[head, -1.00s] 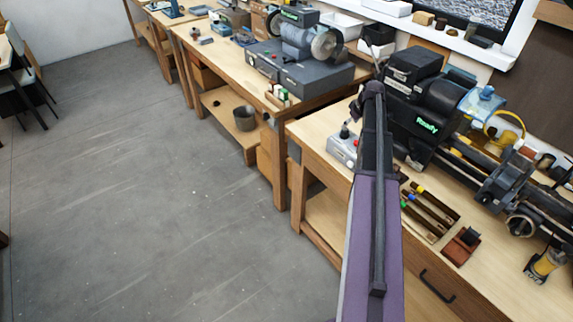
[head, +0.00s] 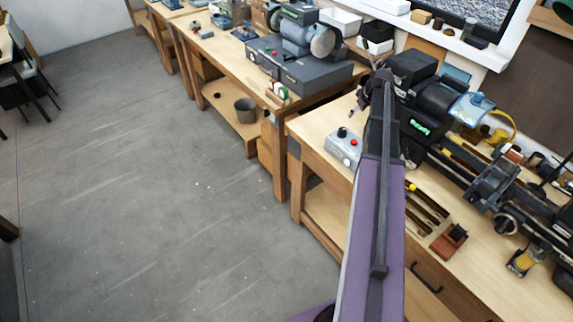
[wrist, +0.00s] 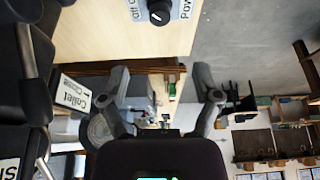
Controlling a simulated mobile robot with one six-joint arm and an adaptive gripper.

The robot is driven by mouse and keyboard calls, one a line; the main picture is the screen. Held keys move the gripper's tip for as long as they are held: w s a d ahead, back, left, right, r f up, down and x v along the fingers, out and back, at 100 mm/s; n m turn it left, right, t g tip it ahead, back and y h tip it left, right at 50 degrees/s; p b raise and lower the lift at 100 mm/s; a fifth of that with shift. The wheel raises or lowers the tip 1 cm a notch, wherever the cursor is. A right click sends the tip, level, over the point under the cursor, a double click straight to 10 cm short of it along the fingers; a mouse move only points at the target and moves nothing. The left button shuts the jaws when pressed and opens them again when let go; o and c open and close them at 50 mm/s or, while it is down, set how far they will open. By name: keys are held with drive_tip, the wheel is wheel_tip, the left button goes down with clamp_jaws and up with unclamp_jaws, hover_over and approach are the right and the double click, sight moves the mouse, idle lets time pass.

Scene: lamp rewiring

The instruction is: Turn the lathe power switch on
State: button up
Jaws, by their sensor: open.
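The lathe (head: 425,105) stands on the right bench in the head view, dark, with a green "Ready" display. A pale grey switch box (head: 344,150) sits on the bench left of it, with a black knob (head: 342,132) and a red button on top. In the wrist view, which is upside down, the knob (wrist: 159,12) shows at the top edge beside labels "Off On" and "Power", the latter partly cut off. My gripper (wrist: 162,78) is open and empty, its fingers apart from the knob. In the head view my arm hides most of the gripper.
A tool tray (head: 428,210) and a brown block (head: 450,240) lie in front of the lathe. A grinder on a grey base (head: 300,75) stands on the neighbouring bench. A "Collet Close" label (wrist: 74,93) shows left of my gripper.

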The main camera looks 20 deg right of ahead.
drive_tip(key=s+a+f+g+b, duration=0.1)
drive_tip(key=s+a+f+b, duration=0.1)
drive_tip(key=a, duration=0.8)
drive_tip(key=s+a+f+m+g+b, duration=0.1)
drive_tip(key=a+f+b, duration=0.4)
drive_tip(key=a, duration=0.6)
drive_tip(key=s+a+f+g+b, duration=0.1)
drive_tip(key=s+a+f+b, duration=0.2)
drive_tip(key=a, duration=0.7)
drive_tip(key=shift+s+a+f+m+b, duration=0.15)
drive_tip(key=shift+a+f+m+b, duration=0.2)
drive_tip(key=shift+f, duration=0.35)
drive_tip(key=shift+d, duration=0.1)
drive_tip(key=s+a+g+h, duration=0.1)
drive_tip(key=s+a, duration=0.8)
drive_tip(key=a, duration=0.3)
drive_tip(key=shift+a+m, duration=0.2)
drive_tip(key=shift+m, duration=0.25)
drive_tip(key=shift+d+f, duration=0.1)
